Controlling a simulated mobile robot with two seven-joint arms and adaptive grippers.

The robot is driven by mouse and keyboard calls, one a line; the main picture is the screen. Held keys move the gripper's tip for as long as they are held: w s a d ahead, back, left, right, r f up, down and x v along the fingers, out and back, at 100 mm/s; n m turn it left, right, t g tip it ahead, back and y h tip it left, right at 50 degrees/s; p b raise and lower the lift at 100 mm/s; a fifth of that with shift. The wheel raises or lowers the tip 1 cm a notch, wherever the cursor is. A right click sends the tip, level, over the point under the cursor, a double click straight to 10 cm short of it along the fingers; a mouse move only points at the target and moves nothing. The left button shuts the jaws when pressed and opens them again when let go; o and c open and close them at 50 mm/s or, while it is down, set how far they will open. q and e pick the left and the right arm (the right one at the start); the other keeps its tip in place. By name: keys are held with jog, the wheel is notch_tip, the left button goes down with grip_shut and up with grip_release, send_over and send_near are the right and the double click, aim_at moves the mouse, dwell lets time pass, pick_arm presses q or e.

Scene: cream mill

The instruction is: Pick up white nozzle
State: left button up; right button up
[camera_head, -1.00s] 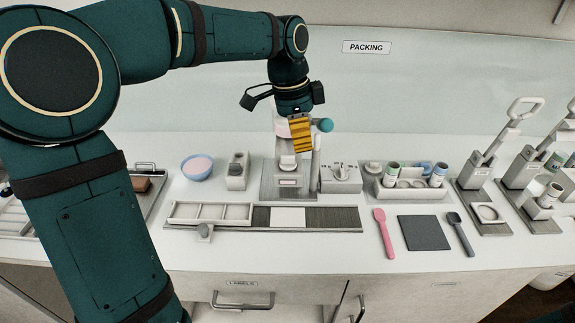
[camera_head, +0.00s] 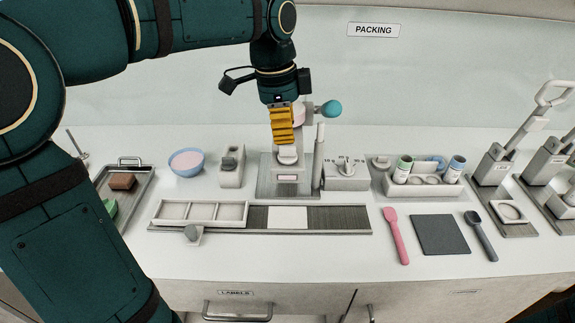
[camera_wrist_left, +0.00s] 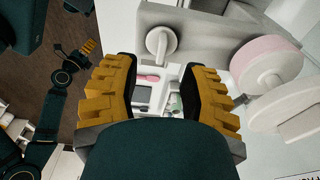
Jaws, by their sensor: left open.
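My left gripper (camera_head: 283,142) has yellow ribbed fingers and points down in front of the filling machine with the pink disc (camera_head: 299,114). In the left wrist view its fingers (camera_wrist_left: 160,92) stand wide apart with nothing between them. A small white round piece (camera_head: 287,155) shows just below the fingertips; I cannot tell whether it is the white nozzle. A white rack (camera_head: 346,181) with several small pale pieces on top stands right of the machine; these are too small to tell apart. My right gripper (camera_wrist_left: 88,47) seems to show small in the left wrist view.
A blue bowl (camera_head: 187,163) and a grey block (camera_head: 231,172) stand left of the machine. A framed white tray (camera_head: 200,213) lies in front. A pink spatula (camera_head: 397,236), dark mat (camera_head: 440,235) and jar caddy (camera_head: 422,187) are right. The counter's front strip is clear.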

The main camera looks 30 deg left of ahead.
aim_at(287, 147)
pick_arm(q)
jog(key=shift+w+d+f+b, duration=0.15)
jog(key=shift+f+b, duration=0.3)
jog(key=shift+f, duration=0.95)
jog(key=shift+w+d+f+b, duration=0.1)
jog(key=shift+f+b, duration=0.35)
jog(key=shift+f, duration=0.9)
grip_shut()
